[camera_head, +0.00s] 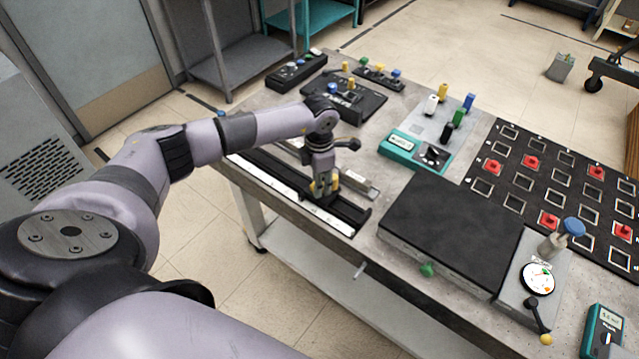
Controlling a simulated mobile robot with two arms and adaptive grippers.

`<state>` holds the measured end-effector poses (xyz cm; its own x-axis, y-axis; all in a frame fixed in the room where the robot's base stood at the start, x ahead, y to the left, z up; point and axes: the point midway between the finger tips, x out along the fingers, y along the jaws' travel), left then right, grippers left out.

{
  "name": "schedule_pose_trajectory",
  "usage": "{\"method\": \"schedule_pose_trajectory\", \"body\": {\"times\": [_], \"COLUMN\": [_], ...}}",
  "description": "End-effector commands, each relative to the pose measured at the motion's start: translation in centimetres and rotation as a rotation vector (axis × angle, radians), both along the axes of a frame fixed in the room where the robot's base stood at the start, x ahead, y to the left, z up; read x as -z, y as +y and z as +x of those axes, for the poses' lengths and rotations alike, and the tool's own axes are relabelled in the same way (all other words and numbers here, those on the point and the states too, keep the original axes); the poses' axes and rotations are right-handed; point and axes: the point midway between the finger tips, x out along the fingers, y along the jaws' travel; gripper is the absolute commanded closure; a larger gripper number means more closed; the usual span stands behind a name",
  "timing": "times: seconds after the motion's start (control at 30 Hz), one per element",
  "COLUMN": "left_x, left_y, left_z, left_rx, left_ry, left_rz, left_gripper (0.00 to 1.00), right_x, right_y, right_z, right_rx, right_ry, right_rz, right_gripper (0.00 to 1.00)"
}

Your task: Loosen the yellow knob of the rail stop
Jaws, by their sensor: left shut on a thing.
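My left gripper (324,186) points down over the near end of a black rail on the table. It is shut on the yellow knob (325,181), which shows only in part between the fingers. The rail stop under the knob is mostly hidden by the gripper. The black rail (268,167) has a pale scale strip (285,190) along its front side. My right gripper is not in view.
A black flat plate (450,225) lies right of the rail. Behind are a teal meter (402,146), a grey board with coloured posts (452,108) and black boxes. A black grid board (540,180) with red pieces lies far right. The table's front edge runs close to the rail.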

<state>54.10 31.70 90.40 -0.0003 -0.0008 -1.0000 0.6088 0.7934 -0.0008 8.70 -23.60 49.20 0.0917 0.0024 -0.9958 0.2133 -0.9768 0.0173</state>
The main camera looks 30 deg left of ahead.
Motion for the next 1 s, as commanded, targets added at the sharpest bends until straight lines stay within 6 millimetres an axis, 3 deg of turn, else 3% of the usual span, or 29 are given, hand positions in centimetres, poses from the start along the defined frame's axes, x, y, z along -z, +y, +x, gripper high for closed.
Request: {"method": "schedule_pose_trajectory", "body": {"times": [0.2, 0.47, 0.5, 0.8, 1.0], "left_x": [0.05, -0.04, -0.04, -0.02, -0.01], "left_y": [0.13, 0.12, 0.13, 0.11, 0.09], "left_z": [0.06, 0.04, 0.05, 0.04, 0.03], "left_rx": [-0.120, -0.124, -0.124, -0.123, -0.123], "left_ry": [-0.001, -0.001, -0.001, -0.001, 0.000], "left_rz": [0.000, 0.001, 0.001, 0.001, 0.000], "left_gripper": [0.98, 0.98, 0.69, 0.50, 0.50], "right_x": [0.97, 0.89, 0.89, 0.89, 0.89], "right_y": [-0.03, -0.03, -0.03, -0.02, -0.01], "right_z": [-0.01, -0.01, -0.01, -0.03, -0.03], "right_rx": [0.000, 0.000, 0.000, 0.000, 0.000], "right_ry": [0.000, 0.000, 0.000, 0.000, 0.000], "right_rz": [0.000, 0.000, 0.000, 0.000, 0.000], "right_gripper": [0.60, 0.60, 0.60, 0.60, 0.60]}}
